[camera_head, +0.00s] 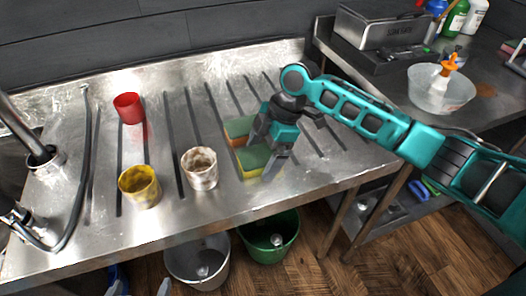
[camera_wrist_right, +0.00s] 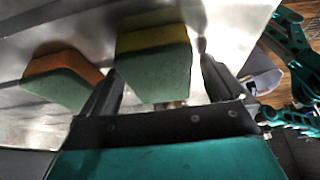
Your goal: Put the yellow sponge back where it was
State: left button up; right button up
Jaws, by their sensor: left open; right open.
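The yellow sponge (camera_head: 251,164), with a green face and a yellow layer, lies on the grooved metal draining board near its front edge. My right gripper (camera_head: 263,155) reaches down at it from the right, fingers apart. In the right wrist view the yellow sponge (camera_wrist_right: 152,65) shows between the two open fingers (camera_wrist_right: 160,85), with its green face towards the camera. I cannot tell whether the fingers touch it. A similar sponge with an orange layer (camera_head: 236,131) lies just behind it, and also shows in the wrist view (camera_wrist_right: 62,80). My left gripper is not seen.
A red cup (camera_head: 129,108), a yellow cup (camera_head: 139,187) and a stained white cup (camera_head: 199,168) stand left of the sponges. A faucet (camera_head: 38,150) is at far left. A bowl (camera_head: 441,88) stands on the right counter. Buckets (camera_head: 270,236) stand below the front edge.

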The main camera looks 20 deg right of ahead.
jog(key=p+v, duration=0.1)
jog(key=v, duration=1.1)
jog(key=shift+r, duration=0.2)
